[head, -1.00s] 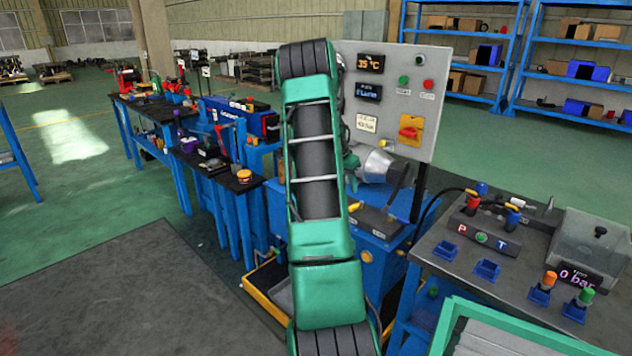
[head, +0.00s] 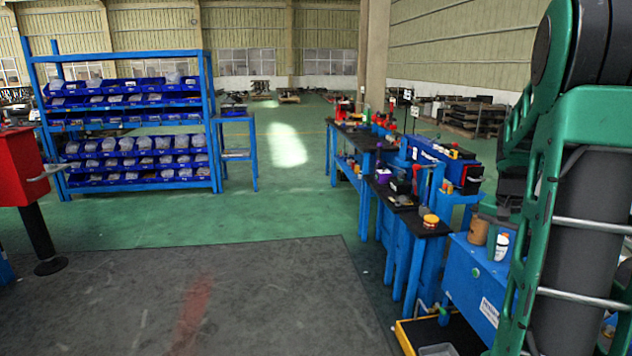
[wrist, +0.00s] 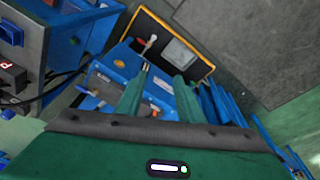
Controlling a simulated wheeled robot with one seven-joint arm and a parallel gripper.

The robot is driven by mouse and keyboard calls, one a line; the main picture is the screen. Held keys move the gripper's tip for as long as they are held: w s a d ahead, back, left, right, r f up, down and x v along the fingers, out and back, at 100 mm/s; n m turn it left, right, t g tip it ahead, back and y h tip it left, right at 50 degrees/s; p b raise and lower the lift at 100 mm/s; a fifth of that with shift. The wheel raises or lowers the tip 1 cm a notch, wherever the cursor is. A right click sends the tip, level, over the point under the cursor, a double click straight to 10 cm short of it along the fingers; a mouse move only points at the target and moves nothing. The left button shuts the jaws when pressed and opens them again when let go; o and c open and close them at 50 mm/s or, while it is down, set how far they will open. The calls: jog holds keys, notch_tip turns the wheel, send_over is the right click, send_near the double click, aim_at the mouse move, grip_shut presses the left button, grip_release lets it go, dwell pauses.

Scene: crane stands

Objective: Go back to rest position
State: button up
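My gripper (wrist: 160,92) shows in the wrist view with its two green fingers apart and nothing between them. It points toward a blue box-shaped unit (wrist: 108,82) and a yellow-edged tray (wrist: 180,48) on the floor. In the head view my green arm fills the right side, and my gripper cannot be made out there. The same blue unit (head: 474,284) shows partly behind my arm, with the yellow-edged tray (head: 405,338) at its foot.
Blue workbenches with tools (head: 405,205) run back left of my arm. A blue rack of bins (head: 135,130) stands at the far left, with a red box on a post (head: 22,165) nearer. The dark floor mat (head: 250,290) and green floor between are clear.

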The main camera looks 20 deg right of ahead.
jog(key=s+a+n+y, duration=0.1)
jog(key=s+a+n, duration=0.1)
jog(key=s+a, duration=0.3)
jog(key=s+a+n, duration=0.3)
jog(key=s+a, duration=0.2)
jog(key=a, duration=0.7)
jog(key=s+a+n+y, duration=0.1)
jog(key=s+a+n, duration=0.2)
jog(key=a, duration=0.6)
jog(key=shift+s+a+y, duration=0.25)
jog(key=shift+s+y, duration=0.05)
jog(key=shift+s, duration=0.65)
jog(key=shift+r, duration=0.1)
